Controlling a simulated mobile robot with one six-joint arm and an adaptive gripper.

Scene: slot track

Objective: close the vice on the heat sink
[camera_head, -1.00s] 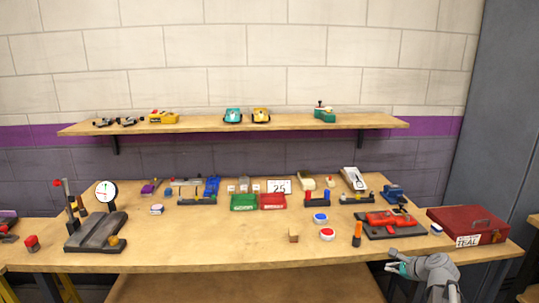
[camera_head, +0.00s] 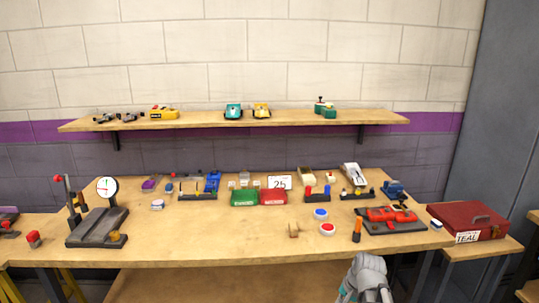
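A small blue device (camera_head: 393,188) at the back right of the bench looks like the vice, but it is too small to see how far its jaws are apart. I cannot pick out the heat sink for certain at this size. My gripper (camera_head: 352,297) is at the bottom edge, in front of the bench's front edge and well short of the blue device. Only a bit of its teal part shows beside my grey wrist, and the fingertips are cut off by the frame.
A dark tray with a red car (camera_head: 390,215) and an orange-handled tool (camera_head: 357,230) stand on the right of the bench (camera_head: 240,245). A red toolbox (camera_head: 468,220) sits at far right. A dial gauge stand (camera_head: 97,228) is at left. The front middle is mostly clear.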

